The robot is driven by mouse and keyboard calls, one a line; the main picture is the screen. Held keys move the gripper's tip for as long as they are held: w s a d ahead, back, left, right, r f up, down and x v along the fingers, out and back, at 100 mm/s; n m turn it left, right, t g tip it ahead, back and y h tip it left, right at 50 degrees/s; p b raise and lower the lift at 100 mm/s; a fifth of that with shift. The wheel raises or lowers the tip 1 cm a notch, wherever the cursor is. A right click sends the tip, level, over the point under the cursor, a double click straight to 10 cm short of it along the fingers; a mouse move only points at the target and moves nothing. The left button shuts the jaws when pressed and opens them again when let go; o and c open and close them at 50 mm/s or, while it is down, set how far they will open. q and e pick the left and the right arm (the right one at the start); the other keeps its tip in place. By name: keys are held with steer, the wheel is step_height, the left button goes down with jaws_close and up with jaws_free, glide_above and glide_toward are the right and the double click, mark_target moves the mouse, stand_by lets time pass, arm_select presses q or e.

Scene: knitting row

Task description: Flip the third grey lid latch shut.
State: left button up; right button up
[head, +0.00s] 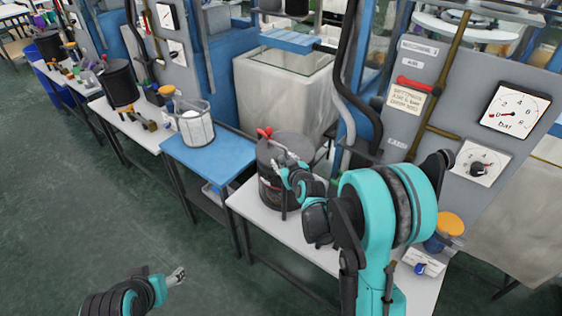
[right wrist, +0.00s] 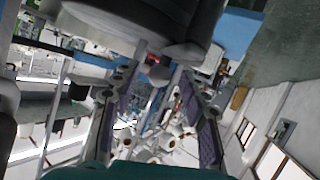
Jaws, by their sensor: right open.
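A dark grey lidded drum (head: 272,190) stands on the white bench on the right, with a red handle (head: 264,133) on its lid. My right gripper (head: 281,163) is at the drum's near right upper side, close to the lid rim. In the right wrist view its two fingers (right wrist: 160,85) are spread with a gap between them, and a dark rounded body hangs over the top of the picture. I cannot make out the separate grey lid latches, and the gripper hides part of the rim. My left gripper (head: 177,276) is over the floor at lower left, away from the benches.
A blue table (head: 212,158) with a clear container (head: 195,124) stands left of the drum. A grey panel with gauges (head: 514,107) and a dark hose (head: 352,85) rise behind the bench. The green floor (head: 110,210) at left is clear.

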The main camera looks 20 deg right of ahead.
steer(key=shift+x, duration=1.2)
steer(key=shift+c, duration=0.3)
jaws_close()
steer(key=shift+s, duration=0.1)
steer(key=shift+s+d+f+m+h+b, duration=0.15)
steer(key=shift+m+h+b, duration=0.1)
steer(key=shift+m+h, duration=0.25)
steer(key=shift+w+d+r+m+h+b, duration=0.1)
steer(key=shift+d+m+h+b, duration=0.15)
steer(key=shift+m+h, duration=0.2)
steer(key=shift+d+m+h, duration=0.2)
steer(key=shift+m+h, duration=0.15)
steer(key=shift+h, duration=0.2)
